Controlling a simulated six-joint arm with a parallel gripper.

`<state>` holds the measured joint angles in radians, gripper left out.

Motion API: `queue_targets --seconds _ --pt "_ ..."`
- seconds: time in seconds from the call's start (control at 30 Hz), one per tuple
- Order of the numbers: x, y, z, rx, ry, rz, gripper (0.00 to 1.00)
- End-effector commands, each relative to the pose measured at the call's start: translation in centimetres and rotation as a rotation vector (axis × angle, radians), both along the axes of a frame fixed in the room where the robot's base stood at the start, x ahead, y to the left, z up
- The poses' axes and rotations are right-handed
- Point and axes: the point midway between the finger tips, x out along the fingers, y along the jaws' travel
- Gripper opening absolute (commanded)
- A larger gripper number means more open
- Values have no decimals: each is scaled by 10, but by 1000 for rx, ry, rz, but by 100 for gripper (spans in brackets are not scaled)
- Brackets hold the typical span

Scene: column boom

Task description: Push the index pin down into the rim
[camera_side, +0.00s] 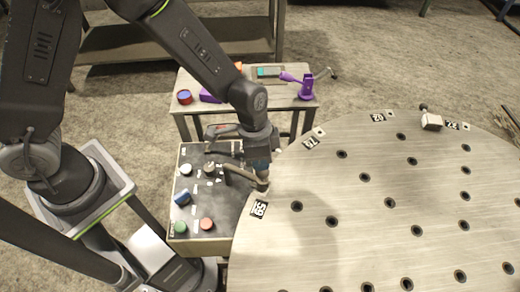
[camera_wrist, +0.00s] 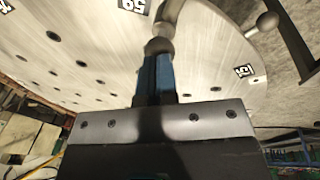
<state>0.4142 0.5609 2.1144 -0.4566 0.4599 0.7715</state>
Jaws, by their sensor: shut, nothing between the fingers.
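The large round metal plate (camera_side: 350,215) has rows of dark holes and number labels along its rim. My gripper (camera_side: 262,176) is shut and points down at the plate's left rim, near the label 59 (camera_side: 259,208). A rounded metal piece (camera_wrist: 159,45), apparently the index pin's head, shows right at my blue fingertips (camera_wrist: 158,58) in the wrist view. It looks touched or nearly touched, not gripped. In the side view its lower part (camera_side: 262,187) shows just under my gripper. How deep the pin sits is hidden.
A control box (camera_side: 205,215) with coloured knobs stands left of the plate, beside my gripper. A bent dark bar (camera_side: 238,173) reaches from it towards the rim. A small table (camera_side: 215,107) with a purple clamp (camera_side: 305,88) stands behind. A block with a ball knob (camera_side: 431,122) sits at the far rim.

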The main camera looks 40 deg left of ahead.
Motion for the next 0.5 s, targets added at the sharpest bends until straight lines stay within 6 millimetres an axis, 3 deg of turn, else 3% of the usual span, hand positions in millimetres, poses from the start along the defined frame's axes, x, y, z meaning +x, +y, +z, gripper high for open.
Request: queue_targets --seconds 0.03,0.17,0.5 --pt "-2 1 -6 8 3 -2 0" --pt "-1 2 2 5 0 -2 0" --pt "3 15 73 -3 -7 1 0"
